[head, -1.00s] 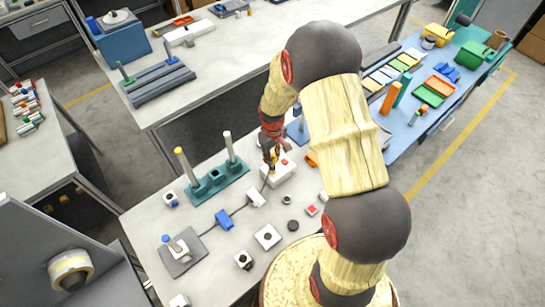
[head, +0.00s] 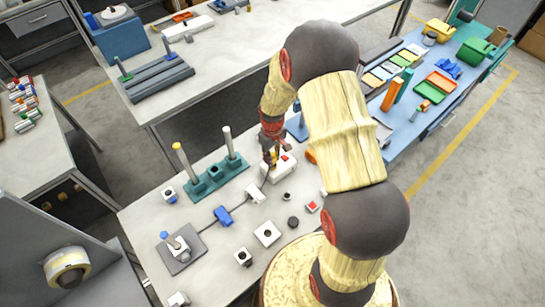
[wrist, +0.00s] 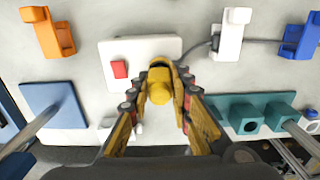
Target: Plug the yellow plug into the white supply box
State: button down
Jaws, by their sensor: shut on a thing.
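The white supply box (head: 284,169) stands on the near bench; in the wrist view its white top (wrist: 144,48) carries a red switch (wrist: 119,69). My gripper (wrist: 161,92) is shut on the yellow plug (wrist: 159,82), with a finger on each side. In the head view my gripper (head: 271,156) is at the left end of the box. The plug overlaps the box's near edge in the wrist view. The fingers and plug hide the socket, so I cannot tell whether the plug is in it.
A grey cord runs through a white clip (wrist: 231,34) and a blue clip (wrist: 298,40). An orange clip (wrist: 48,32) stands left of the box in the wrist view. A teal block (head: 215,177) with upright posts stands to the left in the head view.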

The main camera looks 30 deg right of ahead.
jog(key=shift+f+b, duration=0.35)
jog(key=shift+f, duration=0.3)
jog(key=c, duration=1.5)
grip_release()
jog(key=shift+c, duration=0.2)
notch_tip(320, 180, up, 12)
jog(key=shift+r, duration=0.1)
jog(key=shift+s, duration=0.1)
